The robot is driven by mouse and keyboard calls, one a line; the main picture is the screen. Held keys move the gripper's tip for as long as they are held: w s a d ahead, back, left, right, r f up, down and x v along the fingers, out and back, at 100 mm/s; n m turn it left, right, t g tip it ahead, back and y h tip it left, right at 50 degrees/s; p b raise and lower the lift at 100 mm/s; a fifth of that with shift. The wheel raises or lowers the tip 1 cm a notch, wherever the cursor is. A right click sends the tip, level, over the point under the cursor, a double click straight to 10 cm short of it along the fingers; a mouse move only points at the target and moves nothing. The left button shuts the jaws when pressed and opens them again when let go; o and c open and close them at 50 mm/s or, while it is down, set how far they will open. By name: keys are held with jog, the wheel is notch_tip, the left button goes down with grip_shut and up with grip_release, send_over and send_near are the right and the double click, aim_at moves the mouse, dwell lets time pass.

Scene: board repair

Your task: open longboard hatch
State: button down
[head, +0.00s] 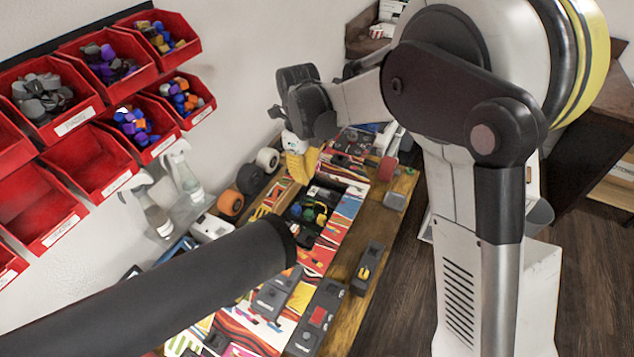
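The longboard (348,205) lies lengthwise on a wooden bench, with a red, white, orange and black patterned deck. A dark recess (310,213) in its deck is uncovered, and green, yellow and blue parts show inside. My gripper (300,160) is at the far end of this recess, under the black wrist at the end of the white arm. Yellow pieces show just there; I cannot tell whether they are fingers or a raised hatch lid. The fingers are too small and overlapped to tell open from shut. A dark tube covers part of the near deck.
Red wall bins (97,162) hang at the left, several filled with coloured parts. Spray bottles (185,175) stand on a shelf below. Wheels (232,203) line the bench's left side. A black tool (366,268) lies on the bench's (385,240) right side.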

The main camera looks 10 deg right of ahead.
jog(key=w+a+r+p, duration=0.1)
jog(key=w+a, duration=0.3)
jog(key=a, duration=0.3)
jog(key=shift+w+r, duration=0.3)
jog(key=shift+w, duration=0.05)
dwell(1.0)
